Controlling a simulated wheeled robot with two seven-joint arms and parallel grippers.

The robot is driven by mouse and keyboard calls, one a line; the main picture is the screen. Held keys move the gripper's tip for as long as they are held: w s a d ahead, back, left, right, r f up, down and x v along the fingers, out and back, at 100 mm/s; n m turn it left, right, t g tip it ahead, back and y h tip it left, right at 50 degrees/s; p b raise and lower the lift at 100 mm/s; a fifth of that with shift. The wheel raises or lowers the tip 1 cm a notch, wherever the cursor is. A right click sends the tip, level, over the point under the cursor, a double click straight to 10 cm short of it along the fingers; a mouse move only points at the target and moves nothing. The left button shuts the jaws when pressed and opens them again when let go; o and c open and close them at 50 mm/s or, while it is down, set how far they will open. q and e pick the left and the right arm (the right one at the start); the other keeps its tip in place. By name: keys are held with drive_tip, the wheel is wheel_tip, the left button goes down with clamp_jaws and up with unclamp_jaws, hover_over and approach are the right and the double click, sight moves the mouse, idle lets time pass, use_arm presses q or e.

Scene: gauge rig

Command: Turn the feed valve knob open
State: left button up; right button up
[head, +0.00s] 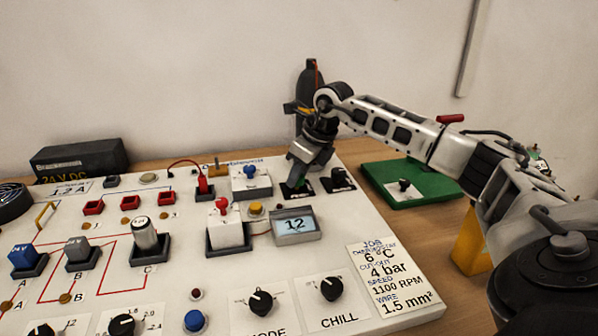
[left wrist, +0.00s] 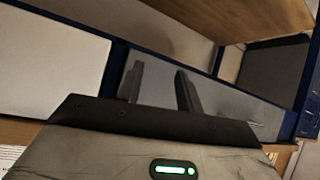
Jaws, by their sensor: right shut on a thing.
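My right gripper (head: 299,178) reaches down at the back right of the white panel (head: 345,215). It is shut on a small knob, taken to be the feed valve knob, on a dark square plate (head: 289,192). The fingers hide most of the knob, and a little green shows beside them. I cannot read a label there or tell how far the knob is turned. My left gripper (left wrist: 159,70) shows only in the left wrist view, with its two fingers apart and nothing between them.
Right beside the gripper is another black knob (head: 339,177). A dark bottle-like object (head: 312,85) stands behind the gripper. A green board (head: 425,180) with a black knob lies to the right. A small display (head: 295,225) and a red-topped switch block (head: 226,232) are in front.

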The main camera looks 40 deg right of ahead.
drive_tip(key=o, duration=1)
drive_tip(key=shift+c, duration=0.2)
drive_tip(key=v, duration=1.6)
drive_tip(key=shift+s+d+f, duration=0.1)
drive_tip(key=shift+s, duration=0.05)
